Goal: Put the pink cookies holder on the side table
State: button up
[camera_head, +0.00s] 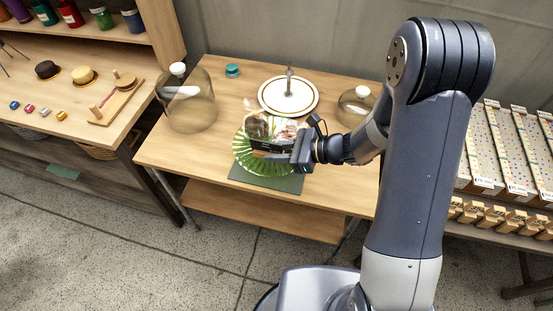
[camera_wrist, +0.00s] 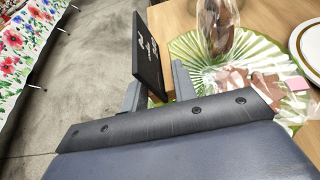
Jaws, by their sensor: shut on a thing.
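My gripper (camera_head: 298,150) is over the middle of the wooden table, shut on a small black card (camera_wrist: 148,55) with white lettering too small to read. The card stands between the fingers (camera_wrist: 158,92) in the wrist view. I cannot tell whether this card is the pink cookies holder. Behind it, clear bags with brown and pink contents (camera_head: 284,128) are on a green pleated plate (camera_head: 240,158). The gripper partly hides the plate and bags. I cannot tell whether the card touches them.
The wooden table (camera_head: 215,160) bears a dark green mat (camera_head: 268,180), glass domes (camera_head: 190,105) and (camera_head: 355,107), a white round stand (camera_head: 290,96) and a teal jar (camera_head: 232,71). A wooden counter (camera_head: 70,85) is left. Patterned boxes (camera_head: 490,150) are right. Open floor lies in front.

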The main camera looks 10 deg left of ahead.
aim_at(280, 166)
jog(key=shift+f, duration=1.95)
jog(key=shift+f+b, duration=0.3)
jog(key=shift+b, duration=0.1)
jog(key=o, duration=0.9)
jog(key=shift+r, duration=0.1)
jog(key=shift+o, duration=0.2)
jog(key=shift+r+p, duration=0.1)
jog(key=shift+p, duration=0.3)
jog(key=shift+d, duration=0.4)
jog(key=b+v, duration=0.1)
jog(key=v, duration=0.9)
jog(key=shift+s+f+b, duration=0.25)
jog(key=shift+b, duration=0.05)
